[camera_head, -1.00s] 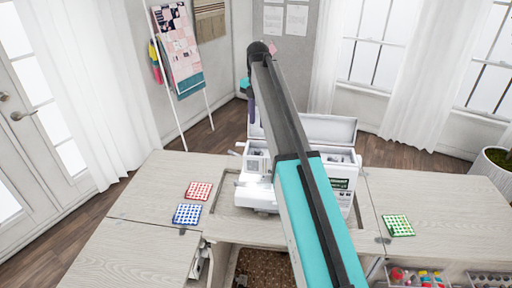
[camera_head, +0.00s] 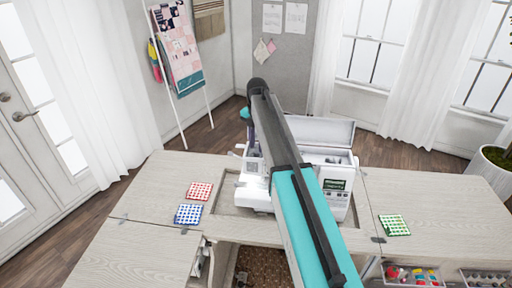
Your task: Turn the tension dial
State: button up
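A white sewing machine (camera_head: 338,204) stands in the recess of the wooden cabinet top, with its lid raised at the back and a small green display on its front right. My arm crosses in front of it and hides its middle. The far end of my arm is above the machine's left end, with a dark wrist part hanging down close to that end. I cannot make out my gripper's fingers or whether they touch the machine. I cannot pick out the tension dial.
Red (camera_head: 199,191), blue (camera_head: 188,214) and green (camera_head: 394,225) patterned fabric squares lie on the cabinet top (camera_head: 440,200). Open drawers with colored supplies (camera_head: 412,275) are below at right. A quilt rack (camera_head: 178,50) stands at back left.

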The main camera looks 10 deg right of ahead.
aim_at(257, 153)
jog(key=shift+f+p, duration=0.35)
jog(key=shift+f, duration=1)
grip_shut()
